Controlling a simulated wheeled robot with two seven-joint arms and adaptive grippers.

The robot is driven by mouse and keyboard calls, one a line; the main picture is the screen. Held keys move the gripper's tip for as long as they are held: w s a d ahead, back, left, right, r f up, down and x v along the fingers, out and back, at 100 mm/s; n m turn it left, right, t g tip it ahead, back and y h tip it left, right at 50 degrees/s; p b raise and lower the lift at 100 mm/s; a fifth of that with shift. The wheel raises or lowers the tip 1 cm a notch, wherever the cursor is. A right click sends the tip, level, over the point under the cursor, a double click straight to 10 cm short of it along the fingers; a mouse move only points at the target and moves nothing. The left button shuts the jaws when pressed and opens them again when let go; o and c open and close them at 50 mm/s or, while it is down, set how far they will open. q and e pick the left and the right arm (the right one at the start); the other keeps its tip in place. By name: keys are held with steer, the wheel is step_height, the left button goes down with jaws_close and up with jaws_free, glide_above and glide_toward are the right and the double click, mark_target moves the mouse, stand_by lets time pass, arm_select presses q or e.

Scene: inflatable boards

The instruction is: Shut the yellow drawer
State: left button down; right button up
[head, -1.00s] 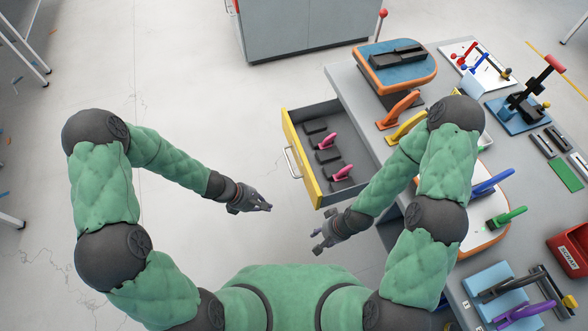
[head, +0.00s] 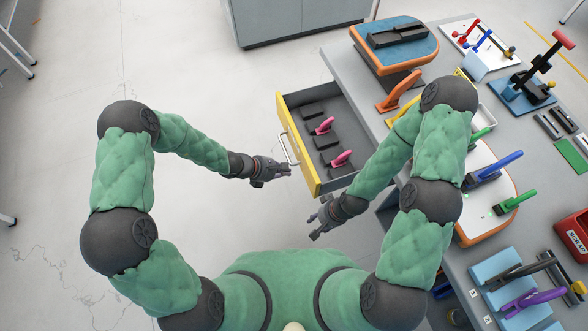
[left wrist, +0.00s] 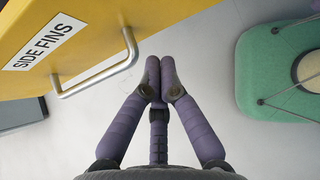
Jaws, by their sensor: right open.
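The yellow drawer (head: 297,146) stands pulled out from the left side of the workbench, with pink-handled tools inside. Its silver bar handle (head: 287,149) faces left. In the left wrist view the yellow front (left wrist: 150,18) fills the upper left, with a "SIDE FINS" label and the handle (left wrist: 112,72). My left gripper (head: 288,170) is by the lower part of the drawer front, close to the handle. Its purple fingers (left wrist: 160,77) are together and empty, beside the handle, not around it. My right gripper (head: 316,228) is open and empty, below the drawer's near end.
The grey workbench (head: 345,75) on the right carries an orange-edged blue board (head: 393,62), clamps with coloured handles and a red bin (head: 574,236). A grey cabinet (head: 290,20) stands at the back. The floor left of the drawer is clear.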

mark_target(303, 169)
arm_select(q)
steer(key=shift+w+d+r, duration=0.1)
steer(key=shift+w+d, duration=0.2)
steer(key=shift+d, duration=0.6)
steer(key=shift+w+d, duration=0.25)
steer(key=shift+d, duration=0.6)
arm_select(e)
steer(key=shift+f, duration=0.35)
arm_select(q)
steer(key=shift+d+b, duration=0.1)
steer(key=shift+b, duration=0.2)
